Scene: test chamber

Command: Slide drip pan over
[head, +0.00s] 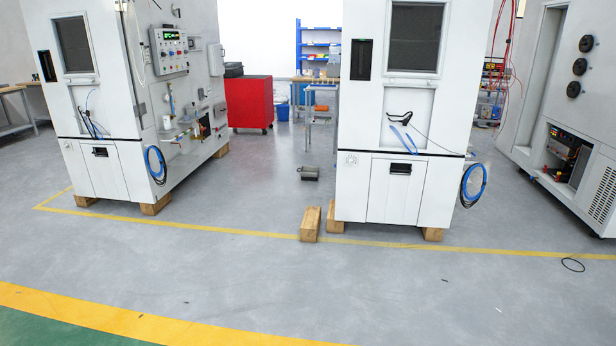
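A small dark grey, box-like object (309,173) lies on the floor between the two front test chambers; it may be the drip pan, but it is too small to tell. The middle white chamber (350,205) stands on wooden blocks to its right. The left white chamber (100,170) also stands on wooden blocks, with a gap under it. No other pan shows clearly under either chamber. Neither of my grippers is in view.
A loose wooden block (310,224) lies at the middle chamber's left front corner. Blue hose coils hang on both chambers. A black cable loop (572,265) lies at right. A red cabinet (249,102) stands behind.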

